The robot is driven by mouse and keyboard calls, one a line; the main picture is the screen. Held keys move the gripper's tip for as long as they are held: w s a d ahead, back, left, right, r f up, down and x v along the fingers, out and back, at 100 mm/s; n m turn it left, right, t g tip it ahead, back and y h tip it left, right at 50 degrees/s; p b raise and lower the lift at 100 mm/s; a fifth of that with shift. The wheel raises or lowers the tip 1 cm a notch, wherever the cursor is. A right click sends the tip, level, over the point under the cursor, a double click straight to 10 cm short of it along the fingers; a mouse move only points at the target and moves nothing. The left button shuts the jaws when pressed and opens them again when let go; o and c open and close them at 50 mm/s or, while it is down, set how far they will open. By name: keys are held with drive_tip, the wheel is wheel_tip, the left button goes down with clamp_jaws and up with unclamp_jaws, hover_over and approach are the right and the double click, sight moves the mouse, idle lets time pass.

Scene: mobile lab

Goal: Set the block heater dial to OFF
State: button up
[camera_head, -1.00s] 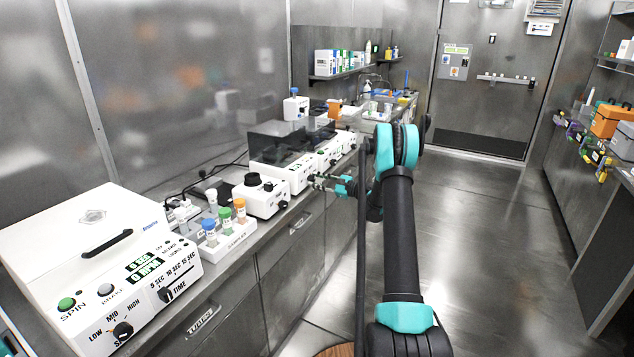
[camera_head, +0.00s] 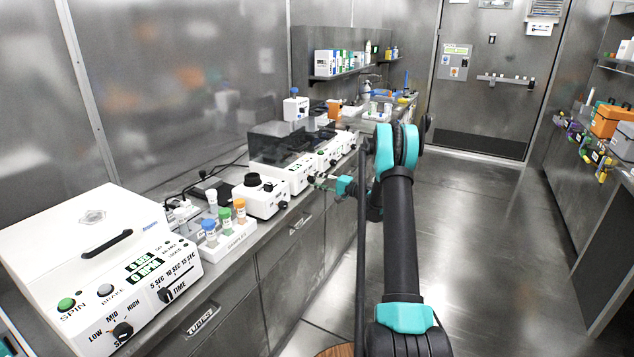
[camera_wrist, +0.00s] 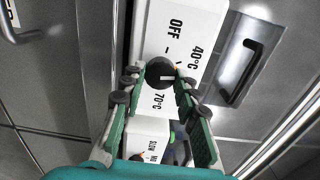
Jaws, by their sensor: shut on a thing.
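The block heater (camera_head: 299,180) is a white box with a dark lid, midway along the left bench. Its front panel (camera_wrist: 207,30) fills the upper middle of the wrist view, with OFF, 40°C and 70°C labels. The round black dial (camera_wrist: 158,70) has a white mark pointing right in that view, roughly toward the 40°C side and away from OFF. My gripper (camera_wrist: 155,82) is shut on the dial, with a green-padded finger on each side. In the head view my gripper (camera_head: 318,181) is small at the heater's front; the dial is hard to make out there.
A white mixer (camera_head: 262,200) stands on the near side of the heater, and more white devices (camera_head: 328,155) stand beyond. A centrifuge (camera_head: 100,255) and sample rack (camera_head: 226,243) are nearer. A dark drawer handle (camera_wrist: 240,75) is close to the gripper. The aisle floor is clear.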

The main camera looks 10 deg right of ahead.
drive_tip(key=n, duration=1)
drive_tip(key=shift+n, duration=0.4)
drive_tip(key=shift+s+n, duration=0.1)
drive_tip(key=shift+n, duration=1.6)
drive_tip(key=o, duration=1.2)
drive_tip(key=shift+c, duration=0.2)
drive_tip(key=v, duration=1.2)
